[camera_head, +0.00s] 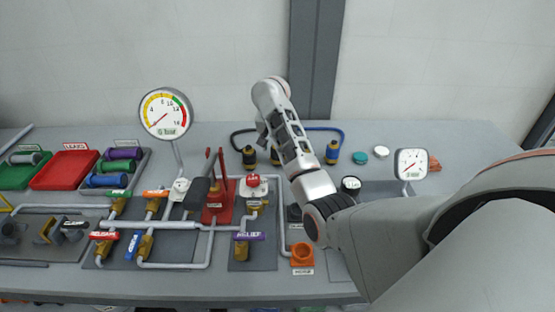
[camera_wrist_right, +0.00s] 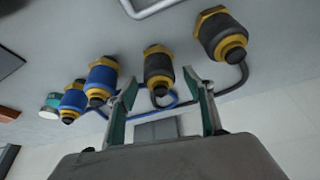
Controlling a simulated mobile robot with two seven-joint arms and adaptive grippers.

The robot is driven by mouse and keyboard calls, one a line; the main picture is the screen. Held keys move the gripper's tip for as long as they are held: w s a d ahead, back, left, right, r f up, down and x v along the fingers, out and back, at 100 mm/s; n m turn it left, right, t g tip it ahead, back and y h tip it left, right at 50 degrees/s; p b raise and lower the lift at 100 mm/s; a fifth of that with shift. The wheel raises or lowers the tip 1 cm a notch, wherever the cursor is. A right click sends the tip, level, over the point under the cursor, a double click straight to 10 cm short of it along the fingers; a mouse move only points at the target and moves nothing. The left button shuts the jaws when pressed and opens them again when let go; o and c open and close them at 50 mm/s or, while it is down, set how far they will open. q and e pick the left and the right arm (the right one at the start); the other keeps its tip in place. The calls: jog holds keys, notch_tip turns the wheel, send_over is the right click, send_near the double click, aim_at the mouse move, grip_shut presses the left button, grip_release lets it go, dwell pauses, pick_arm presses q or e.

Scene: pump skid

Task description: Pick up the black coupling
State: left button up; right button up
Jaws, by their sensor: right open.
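Two black couplings with yellow hex collars are in view. One black coupling (camera_wrist_right: 158,68) stands between the spread fingers of my right gripper (camera_wrist_right: 160,84) in the wrist view, with a gap on each side. In the head view it shows beside my gripper (camera_head: 264,132) as a dark and yellow coupling (camera_head: 275,157), partly hidden by it. The other black coupling (camera_wrist_right: 222,36) is outside the fingers, to the right in the wrist view; it is also in the head view (camera_head: 249,157). My right gripper is open and empty. My left gripper is not in view.
Two blue couplings (camera_wrist_right: 102,76) (camera_wrist_right: 73,100) stand close by the left finger in the wrist view. Hoses run behind the couplings. A red-capped valve (camera_head: 253,181), pipes and a gauge (camera_head: 166,113) stand left of my arm. A small gauge (camera_head: 411,164) is at right.

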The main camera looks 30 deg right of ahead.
jog(key=shift+d+f, duration=0.15)
jog(key=shift+f, duration=0.15)
jog(key=shift+w, duration=0.1)
jog(key=c, duration=1.3)
jog(key=shift+r, duration=0.1)
